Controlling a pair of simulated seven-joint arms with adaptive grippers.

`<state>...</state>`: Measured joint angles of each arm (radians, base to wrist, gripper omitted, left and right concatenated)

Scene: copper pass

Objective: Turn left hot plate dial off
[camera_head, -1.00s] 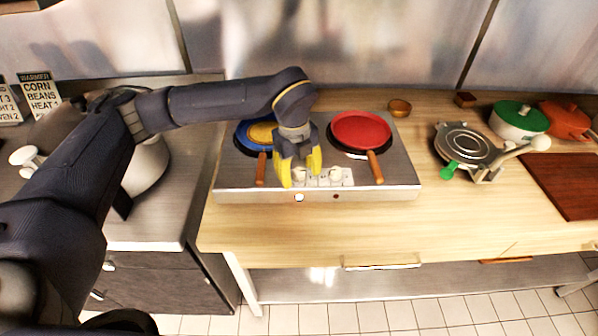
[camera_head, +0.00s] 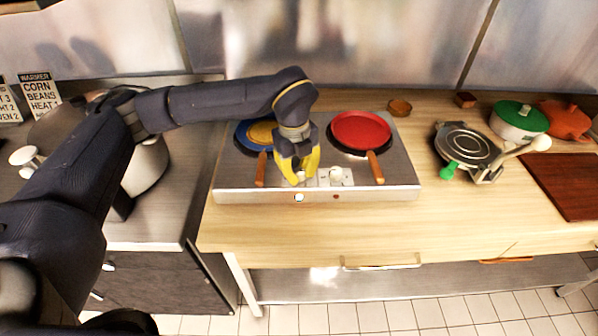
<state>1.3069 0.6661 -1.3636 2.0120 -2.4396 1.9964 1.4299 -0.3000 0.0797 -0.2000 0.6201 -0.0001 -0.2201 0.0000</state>
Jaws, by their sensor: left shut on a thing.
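The steel hot plate unit (camera_head: 400,188) stands on the wooden counter with two dials on a white panel at its front. My left gripper (camera_head: 298,177) points down over the panel, its yellow fingers closed on the white left dial (camera_head: 300,176). The fingers hide much of that dial, so its pointing direction cannot be read. The right dial (camera_head: 336,174) is uncovered. Below the panel, a light (camera_head: 299,197) under the left dial is bright and a light (camera_head: 336,197) under the right dial is dark. My right gripper is not in view.
A blue pan (camera_head: 243,131) with yellow contents sits on the left plate, and a red pan (camera_head: 361,130) on the right one. Their wooden handles stick out forward on both sides of the dials. A waffle iron (camera_head: 466,146) and green-lidded pot (camera_head: 519,116) stand further right.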

